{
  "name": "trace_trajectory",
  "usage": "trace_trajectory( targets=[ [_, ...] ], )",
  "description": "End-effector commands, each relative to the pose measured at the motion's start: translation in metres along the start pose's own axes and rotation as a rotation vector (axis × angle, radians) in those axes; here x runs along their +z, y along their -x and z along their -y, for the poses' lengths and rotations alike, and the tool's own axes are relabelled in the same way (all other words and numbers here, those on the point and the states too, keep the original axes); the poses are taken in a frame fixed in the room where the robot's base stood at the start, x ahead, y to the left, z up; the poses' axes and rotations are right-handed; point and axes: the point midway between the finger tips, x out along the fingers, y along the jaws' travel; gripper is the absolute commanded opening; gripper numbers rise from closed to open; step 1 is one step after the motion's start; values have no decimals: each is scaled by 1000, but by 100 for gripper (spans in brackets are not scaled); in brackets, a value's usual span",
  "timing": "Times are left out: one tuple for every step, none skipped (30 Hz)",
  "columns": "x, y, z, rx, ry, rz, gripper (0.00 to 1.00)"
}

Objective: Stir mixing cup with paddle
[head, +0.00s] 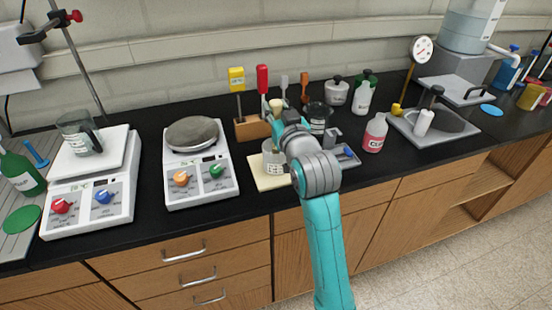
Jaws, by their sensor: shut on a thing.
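A grey mixing cup (273,160) with a label stands on a cream mat (268,183) near the middle of the counter. My gripper (279,124) is above the cup, largely hidden by my own wrist. It is shut on a paddle (276,104), whose pale beige top shows above the fingers. The paddle stands roughly upright over the cup. Its lower end is hidden, so I cannot tell how deep it sits in the cup.
A wooden block (252,127) with yellow- and red-handled tools stands just behind the cup. A hotplate (197,165) carries a grey round lid to the left. A pink bottle (375,133) and a small grey tray (347,157) are to the right.

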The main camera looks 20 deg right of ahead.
Motion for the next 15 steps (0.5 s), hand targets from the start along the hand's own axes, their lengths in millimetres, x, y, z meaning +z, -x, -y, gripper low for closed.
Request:
trace_trajectory(
  targets=[
    [0,0,0,0,0,0,0],
    [0,0,0,0,0,0,0],
    [0,0,0,0,0,0,0],
    [0,0,0,0,0,0,0],
    [0,0,0,0,0,0,0],
    [0,0,0,0,0,0,0],
    [0,0,0,0,0,0,0],
    [0,0,0,0,0,0,0],
    [0,0,0,0,0,0,0],
    [0,0,0,0,0,0,0],
    [0,0,0,0,0,0,0],
    [0,0,0,0,0,0,0],
    [-1,0,0,0,0,0,0],
    [-2,0,0,0,0,-1,0],
    [-5,0,0,0,0,-1,0]
  ],
)
